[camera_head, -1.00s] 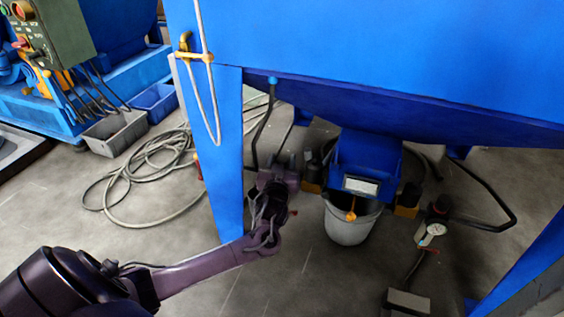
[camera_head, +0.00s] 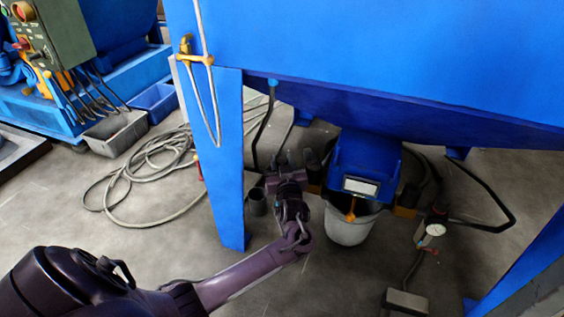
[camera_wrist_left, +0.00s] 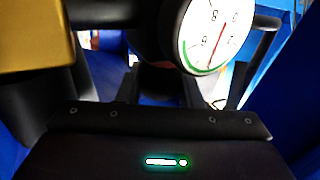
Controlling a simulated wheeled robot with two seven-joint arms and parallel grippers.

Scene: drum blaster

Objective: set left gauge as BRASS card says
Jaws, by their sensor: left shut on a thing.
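In the wrist view the left gauge (camera_wrist_left: 213,32) has a white round face with a green arc, several numerals and a red needle. It shows turned over and cut off at the top, so I cannot read its value surely. In the head view my left gripper (camera_head: 284,170) is under the blue hopper, left of the bucket, and hides that gauge. My left gripper is shut on the dark knob (camera_wrist_left: 165,79) by the gauge; the contact is mostly in shadow. The BRASS card cannot be made out. My right gripper is not in view.
A grey bucket (camera_head: 348,226) under the blue outlet is close on the right. Another gauge (camera_head: 436,230) stands farther right. A hose (camera_head: 150,165) lies coiled on the floor.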

